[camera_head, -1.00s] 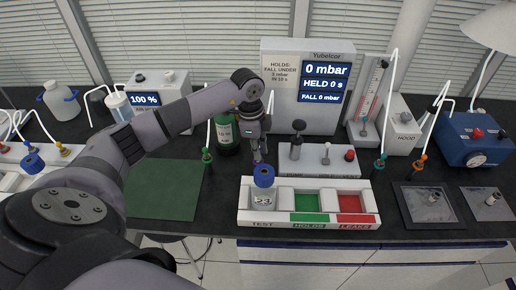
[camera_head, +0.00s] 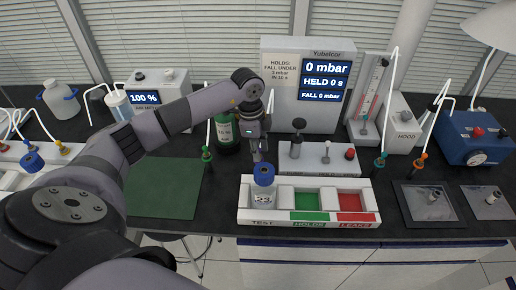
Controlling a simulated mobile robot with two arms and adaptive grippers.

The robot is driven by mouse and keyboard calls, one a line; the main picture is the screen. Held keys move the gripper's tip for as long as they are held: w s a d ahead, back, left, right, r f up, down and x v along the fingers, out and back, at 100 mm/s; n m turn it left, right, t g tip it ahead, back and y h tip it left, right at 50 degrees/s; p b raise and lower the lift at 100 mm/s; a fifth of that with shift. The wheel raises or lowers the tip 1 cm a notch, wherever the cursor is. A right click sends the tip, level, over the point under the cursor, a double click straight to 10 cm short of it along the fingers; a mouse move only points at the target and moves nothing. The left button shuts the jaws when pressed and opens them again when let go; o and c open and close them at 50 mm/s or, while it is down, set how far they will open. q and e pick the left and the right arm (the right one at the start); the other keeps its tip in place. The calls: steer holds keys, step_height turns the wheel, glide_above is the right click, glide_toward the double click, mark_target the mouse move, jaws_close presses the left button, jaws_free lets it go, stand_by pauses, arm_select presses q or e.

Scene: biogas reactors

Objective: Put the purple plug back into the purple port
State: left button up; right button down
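My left gripper (camera_head: 257,150) points down just behind the blue-capped bottle (camera_head: 263,174), which stands in the TEST compartment of the white tray (camera_head: 245,215). The gripper's fingers are small and dark here, and I cannot tell whether they are open or hold something. I cannot clearly make out a purple plug or a purple port; the gripper, my arm or the bottle may hide them. My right gripper is out of view.
A white block with a black knob (camera_head: 297,150) stands right of the gripper, below the Yubelcor display (camera_head: 325,82) reading 0 mbar. A green bottle (camera_head: 226,132) is close on the left. A green mat (camera_head: 165,190) is bare.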

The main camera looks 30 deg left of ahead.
arm_select(q)
steer(key=shift+o, duration=0.6)
steer(key=shift+r, duration=0.1)
step_height(320, 180, up, 12)
steer(key=a, duration=0.1)
steer(key=shift+s+a, duration=0.2)
steer(key=shift+s, duration=0.1)
steer(key=shift+f, duration=0.2)
